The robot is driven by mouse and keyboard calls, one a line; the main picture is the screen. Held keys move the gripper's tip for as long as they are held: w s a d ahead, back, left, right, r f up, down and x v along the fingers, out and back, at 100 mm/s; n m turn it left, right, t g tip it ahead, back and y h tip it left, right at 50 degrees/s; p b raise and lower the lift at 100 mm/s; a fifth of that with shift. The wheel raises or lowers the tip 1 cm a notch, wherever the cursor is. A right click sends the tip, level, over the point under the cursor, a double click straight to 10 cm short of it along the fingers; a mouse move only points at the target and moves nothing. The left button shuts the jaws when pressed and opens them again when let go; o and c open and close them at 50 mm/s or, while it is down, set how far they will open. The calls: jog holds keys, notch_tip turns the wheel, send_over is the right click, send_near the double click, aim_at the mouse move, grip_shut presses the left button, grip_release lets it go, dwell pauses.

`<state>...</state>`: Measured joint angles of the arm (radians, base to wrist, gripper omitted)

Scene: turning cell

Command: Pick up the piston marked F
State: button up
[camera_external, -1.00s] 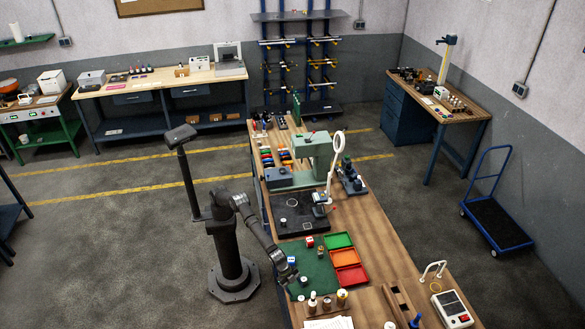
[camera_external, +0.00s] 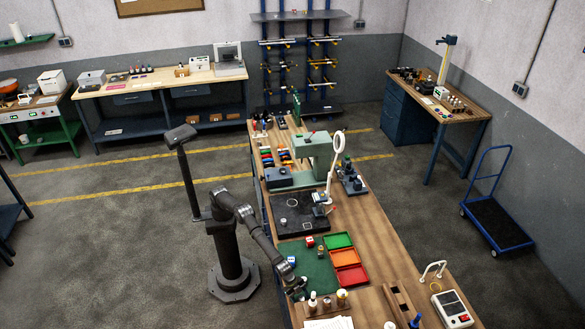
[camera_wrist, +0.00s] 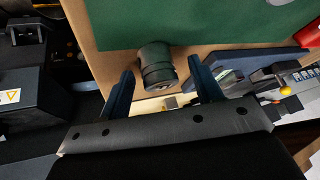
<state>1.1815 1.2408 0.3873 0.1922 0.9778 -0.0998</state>
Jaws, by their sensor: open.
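In the wrist view a dark grey-green cylinder (camera_wrist: 157,65), which looks like a piston, lies at the edge of the green mat (camera_wrist: 200,25). No letter F is readable on it. My gripper (camera_wrist: 164,80) is open, its two dark fingers apart with the cylinder beyond and between their tips, not gripped. In the external view my gripper (camera_external: 298,290) is low over the near left part of the green mat (camera_external: 318,276) and hides part of it. A red-and-white piece (camera_external: 310,242) and a blue-and-white piece (camera_external: 292,260) stand on the mat, their letters too small to read.
Green (camera_external: 339,240), orange (camera_external: 344,257) and red (camera_external: 351,275) trays lie right of the mat. Small bottles and jars (camera_external: 327,303) stand close to my gripper at the near edge. A black plate (camera_external: 300,222) with a green press (camera_external: 316,150) is behind. The bench's right side has free room.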

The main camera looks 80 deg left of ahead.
jog(key=c, duration=1.1)
jog(key=shift+c, duration=0.2)
jog(key=shift+r, duration=0.15)
